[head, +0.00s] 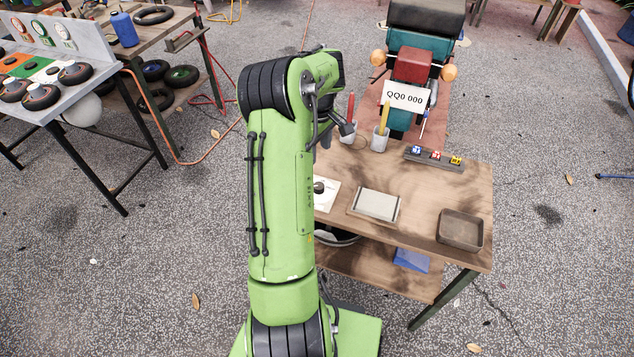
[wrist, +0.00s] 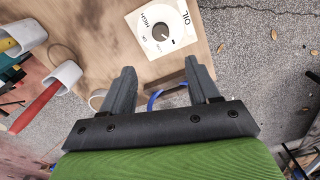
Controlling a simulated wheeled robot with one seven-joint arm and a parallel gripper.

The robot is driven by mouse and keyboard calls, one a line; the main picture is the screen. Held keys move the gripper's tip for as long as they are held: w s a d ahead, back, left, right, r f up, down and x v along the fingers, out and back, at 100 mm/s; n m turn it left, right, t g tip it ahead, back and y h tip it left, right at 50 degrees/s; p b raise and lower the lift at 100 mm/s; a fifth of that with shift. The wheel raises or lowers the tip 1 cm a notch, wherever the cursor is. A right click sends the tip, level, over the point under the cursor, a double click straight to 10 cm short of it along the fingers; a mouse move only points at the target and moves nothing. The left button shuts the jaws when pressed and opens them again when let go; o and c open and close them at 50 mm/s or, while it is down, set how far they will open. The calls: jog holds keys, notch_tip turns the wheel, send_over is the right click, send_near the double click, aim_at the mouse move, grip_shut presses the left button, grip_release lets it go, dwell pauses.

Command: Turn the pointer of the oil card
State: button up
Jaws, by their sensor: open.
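The oil card (wrist: 178,45) is a white card lying on the wooden table, with "OIL" and "HIGH" printed on it. Its round pointer knob (wrist: 160,32) sits near the card's middle, and which way it points is too small to tell. In the head view the card (head: 328,199) is partly hidden behind my arm, with its dark knob (head: 319,187) at the arm's edge. My gripper (wrist: 158,64) is open and empty. In the wrist view its fingertips stand below the card, apart from the knob.
Two grey cups, one with a red stick (head: 351,105) and one with a yellow stick (head: 385,118), stand at the table's back. A grey-white plate (head: 377,204), a brown tray (head: 461,231) and a rack of small colored blocks (head: 435,159) lie to the right.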

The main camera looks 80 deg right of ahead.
aim_at(319, 185)
notch_tip(319, 185, down, 14)
jog(key=b, duration=0.2)
jog(key=shift+s+a+f+b, duration=0.1)
jog(key=shift+s+b, duration=0.05)
jog(key=shift+b, duration=0.2)
jog(key=c, duration=1)
jog(key=shift+c, duration=0.2)
jog(key=shift+m, duration=0.4)
jog(key=m, duration=0.5)
jog(key=shift+m, duration=0.4)
jog(key=m, duration=0.5)
